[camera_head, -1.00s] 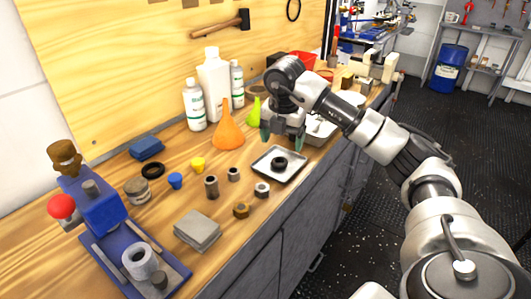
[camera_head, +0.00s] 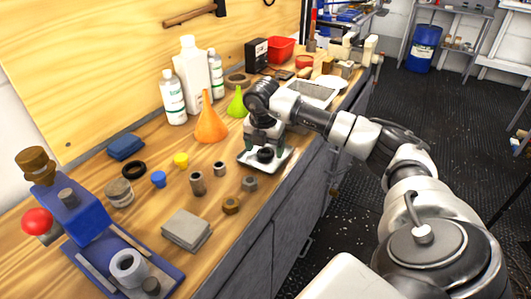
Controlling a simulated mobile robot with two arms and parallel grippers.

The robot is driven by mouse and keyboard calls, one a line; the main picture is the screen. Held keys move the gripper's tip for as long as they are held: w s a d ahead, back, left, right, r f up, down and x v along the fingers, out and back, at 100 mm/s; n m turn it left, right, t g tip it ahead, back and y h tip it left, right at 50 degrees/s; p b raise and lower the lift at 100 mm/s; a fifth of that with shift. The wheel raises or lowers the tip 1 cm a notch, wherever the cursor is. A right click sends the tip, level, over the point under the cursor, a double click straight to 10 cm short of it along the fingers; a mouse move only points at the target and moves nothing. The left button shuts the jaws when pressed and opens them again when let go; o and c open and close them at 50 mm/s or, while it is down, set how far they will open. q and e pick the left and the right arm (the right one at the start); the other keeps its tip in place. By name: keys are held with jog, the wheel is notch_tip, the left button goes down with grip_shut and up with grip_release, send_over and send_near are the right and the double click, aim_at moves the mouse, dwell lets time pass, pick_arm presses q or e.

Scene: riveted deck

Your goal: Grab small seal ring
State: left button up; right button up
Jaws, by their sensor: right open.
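A small black seal ring (camera_head: 265,155) lies on a shallow grey metal tray (camera_head: 250,162) near the front edge of the wooden workbench. My right gripper (camera_head: 265,149) is open and points down over the tray. Its two fingers are on either side of the ring, low and close to it. I cannot tell whether they touch it. The gripper body hides the back of the tray. A larger black ring (camera_head: 133,170) lies flat at the left of the bench. My left gripper is not in view.
An orange funnel (camera_head: 210,124), a green funnel (camera_head: 237,104) and white bottles (camera_head: 191,77) stand behind the tray. Small metal parts, a steel nut (camera_head: 249,183) and a brass nut (camera_head: 231,205), lie nearer. A blue vise-like fixture (camera_head: 72,215) stands at left.

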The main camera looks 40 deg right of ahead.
jog(key=shift+d+f, duration=0.1)
jog(key=shift+f, duration=0.4)
jog(key=shift+c, duration=0.2)
jog(key=shift+r, duration=0.1)
jog(key=c, duration=1)
